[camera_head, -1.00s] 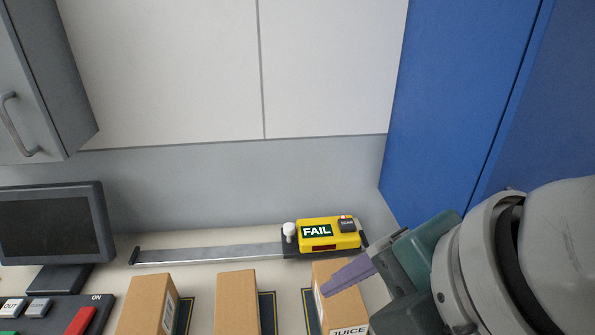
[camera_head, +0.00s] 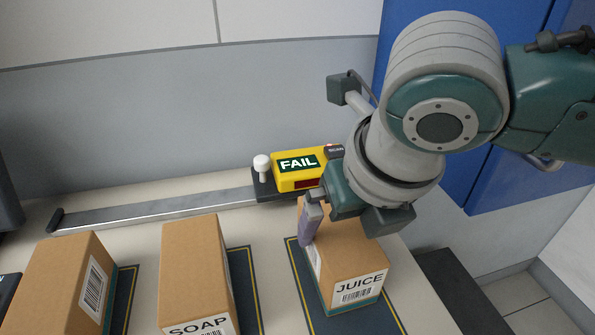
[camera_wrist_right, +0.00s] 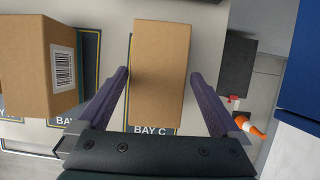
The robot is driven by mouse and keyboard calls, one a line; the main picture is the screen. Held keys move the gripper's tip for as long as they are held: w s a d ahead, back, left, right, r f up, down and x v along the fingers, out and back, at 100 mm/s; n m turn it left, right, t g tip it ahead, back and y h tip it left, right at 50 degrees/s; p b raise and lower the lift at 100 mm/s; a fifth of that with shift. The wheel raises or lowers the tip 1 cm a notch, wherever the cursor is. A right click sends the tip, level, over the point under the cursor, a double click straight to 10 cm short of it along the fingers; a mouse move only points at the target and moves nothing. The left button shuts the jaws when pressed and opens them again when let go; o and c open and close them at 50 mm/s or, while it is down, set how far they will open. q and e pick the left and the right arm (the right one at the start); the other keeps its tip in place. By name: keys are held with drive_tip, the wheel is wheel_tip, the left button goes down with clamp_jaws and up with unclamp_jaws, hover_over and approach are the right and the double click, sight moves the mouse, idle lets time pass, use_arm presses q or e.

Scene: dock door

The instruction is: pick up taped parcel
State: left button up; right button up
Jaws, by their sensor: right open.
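A brown box lettered JUICE (camera_head: 352,255) stands on a dark mat at the right of the counter, a teal strip along its lower edge. No tape shows across its top, so I cannot tell whether it is the taped parcel. My right gripper (camera_head: 310,222) reaches down over this box, one finger along its left side; the other finger is hidden. In the right wrist view, my open right gripper (camera_wrist_right: 160,76) has a finger on each side of a brown box (camera_wrist_right: 160,60) by the BAY C lettering, with gaps showing. My left gripper is not in view.
A SOAP box (camera_head: 196,275) and a box with a barcode (camera_head: 65,285) stand to the left. Behind are a metal rail (camera_head: 150,212) and a yellow FAIL scanner (camera_head: 296,172).

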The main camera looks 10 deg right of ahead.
drive_tip(key=shift+x, duration=2.3)
drive_tip(key=shift+f, duration=0.2)
drive_tip(key=shift+c, duration=0.2)
drive_tip(key=c, duration=1.5)
